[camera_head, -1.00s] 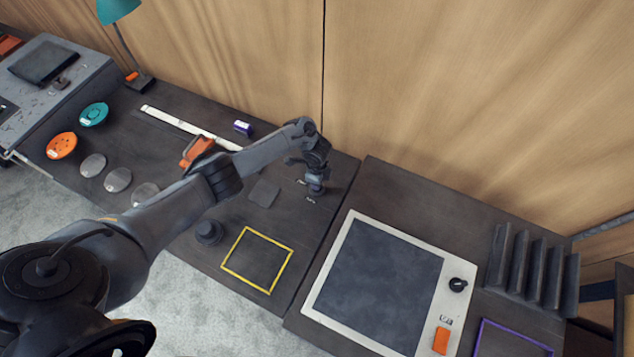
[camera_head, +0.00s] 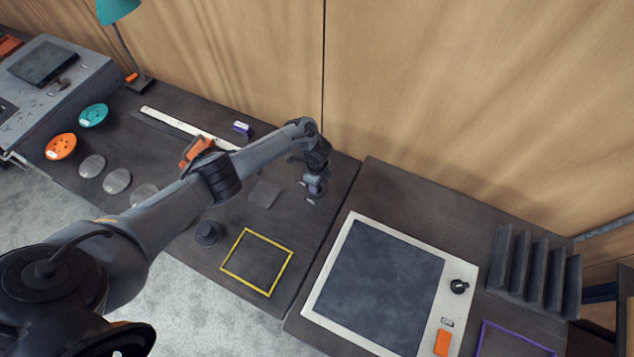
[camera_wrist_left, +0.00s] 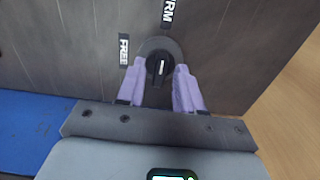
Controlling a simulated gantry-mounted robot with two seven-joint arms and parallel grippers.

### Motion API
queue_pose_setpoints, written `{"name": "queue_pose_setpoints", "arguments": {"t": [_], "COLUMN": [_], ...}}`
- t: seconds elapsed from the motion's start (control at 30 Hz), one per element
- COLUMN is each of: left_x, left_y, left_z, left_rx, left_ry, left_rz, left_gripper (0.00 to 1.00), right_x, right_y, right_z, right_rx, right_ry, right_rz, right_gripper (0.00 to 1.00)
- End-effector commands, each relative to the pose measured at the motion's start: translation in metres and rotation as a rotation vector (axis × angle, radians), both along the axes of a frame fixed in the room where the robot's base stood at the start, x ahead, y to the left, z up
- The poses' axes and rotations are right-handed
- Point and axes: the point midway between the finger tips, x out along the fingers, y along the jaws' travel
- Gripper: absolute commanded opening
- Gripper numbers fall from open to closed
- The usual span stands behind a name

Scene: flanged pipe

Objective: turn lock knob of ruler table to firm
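In the left wrist view, the black lock knob (camera_wrist_left: 160,67) with a white mark sits on the dark table surface (camera_wrist_left: 225,50). A "FREE" label (camera_wrist_left: 123,50) is left of it and a partly cut-off "FIRM" label (camera_wrist_left: 168,12) is above it. My left gripper (camera_wrist_left: 161,72) has its two pale purple fingers on either side of the knob. I cannot tell whether they press on it. In the head view, my left gripper (camera_head: 314,190) is low over the table's right end and hides the knob. My right gripper is not in view.
A white ruler strip (camera_head: 180,125) and an orange object (camera_head: 195,150) lie behind my left arm. A yellow frame (camera_head: 237,277) is near the front edge. A second table on the right holds a white-rimmed panel (camera_head: 318,300) and a dark rack (camera_head: 535,270). Wooden wall stands behind.

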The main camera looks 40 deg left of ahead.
Motion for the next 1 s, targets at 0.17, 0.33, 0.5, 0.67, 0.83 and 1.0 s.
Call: {"name": "queue_pose_setpoints", "arguments": {"t": [0.17, 0.33, 0.5, 0.67, 0.83, 1.0], "left_x": [0.000, 0.000, 0.001, 0.001, 0.001, 0.000], "left_y": [0.000, 0.000, -0.001, 0.000, 0.000, 0.000], "left_z": [0.000, 0.002, 0.016, 0.042, 0.071, 0.094], "left_rx": [0.000, -0.001, -0.002, -0.001, 0.000, 0.000], "left_ry": [0.000, 0.000, -0.003, -0.003, -0.003, -0.001], "left_rz": [0.001, 0.001, 0.001, 0.000, 0.001, -0.001], "left_gripper": [0.40, 0.40, 0.40, 0.40, 0.40, 0.40], "right_x": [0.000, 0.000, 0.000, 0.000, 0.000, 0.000], "right_y": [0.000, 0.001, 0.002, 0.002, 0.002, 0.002], "right_z": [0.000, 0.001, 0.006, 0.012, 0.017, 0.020], "right_rx": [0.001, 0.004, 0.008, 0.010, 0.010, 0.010], "right_ry": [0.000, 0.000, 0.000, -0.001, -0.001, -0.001], "right_rz": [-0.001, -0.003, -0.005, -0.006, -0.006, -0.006], "right_gripper": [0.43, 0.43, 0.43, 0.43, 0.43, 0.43]}}
